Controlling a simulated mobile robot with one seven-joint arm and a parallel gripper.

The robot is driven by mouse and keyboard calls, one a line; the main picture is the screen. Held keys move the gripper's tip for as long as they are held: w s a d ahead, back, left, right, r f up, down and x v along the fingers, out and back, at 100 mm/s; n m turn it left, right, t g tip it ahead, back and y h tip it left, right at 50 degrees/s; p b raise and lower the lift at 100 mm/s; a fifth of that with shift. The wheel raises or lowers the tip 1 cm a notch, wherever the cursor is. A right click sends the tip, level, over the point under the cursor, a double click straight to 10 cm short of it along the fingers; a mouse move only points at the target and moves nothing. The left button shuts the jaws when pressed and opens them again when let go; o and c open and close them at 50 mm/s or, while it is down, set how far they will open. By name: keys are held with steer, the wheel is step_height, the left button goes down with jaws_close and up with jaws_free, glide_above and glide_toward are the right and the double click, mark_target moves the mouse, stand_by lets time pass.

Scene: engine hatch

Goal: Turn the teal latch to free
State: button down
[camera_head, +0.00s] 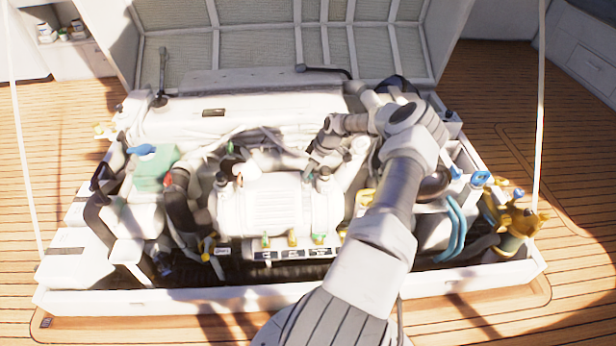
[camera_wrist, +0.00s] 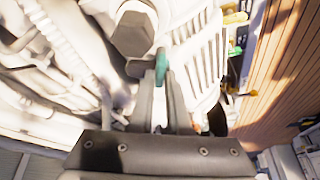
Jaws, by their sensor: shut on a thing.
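The teal latch (camera_wrist: 160,61) shows in the wrist view as a small upright tab between the tips of my gripper (camera_wrist: 163,77). The two dark fingers are closed in on it, with a narrow gap between them further back. A grey hexagonal head (camera_wrist: 134,34) sits just left of the latch, beside a white ribbed housing (camera_wrist: 196,60). In the head view my gripper (camera_head: 316,160) reaches down over the rear right of the white ribbed motor (camera_head: 265,205). The latch cannot be made out there.
A green box with a blue handle (camera_head: 141,149) stands at the left of the bay. Blue hoses (camera_head: 456,228) and a yellow brass fitting (camera_head: 515,217) are at the right. The raised hatch lid (camera_head: 270,45) stands behind. Several small valves (camera_head: 291,238) line the motor's front.

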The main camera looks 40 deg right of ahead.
steer(key=n+g+y+b, duration=0.1)
steer(key=n+b, duration=0.1)
steer(key=n, duration=0.3)
steer(key=shift+d+b, duration=0.15)
steer(key=shift+b, duration=0.15)
steer(key=shift+y, duration=0.3)
steer(key=c, duration=0.9)
jaws_free()
steer(key=p+v, duration=0.1)
steer(key=v, duration=0.4)
steer(key=p+v, duration=0.2)
steer(key=v, duration=0.4)
steer(key=p+v, duration=0.2)
steer(key=v, duration=0.4)
steer(key=shift+w+d+r, duration=0.1)
steer(key=shift+w+r, duration=0.1)
steer(key=shift+r, duration=0.05)
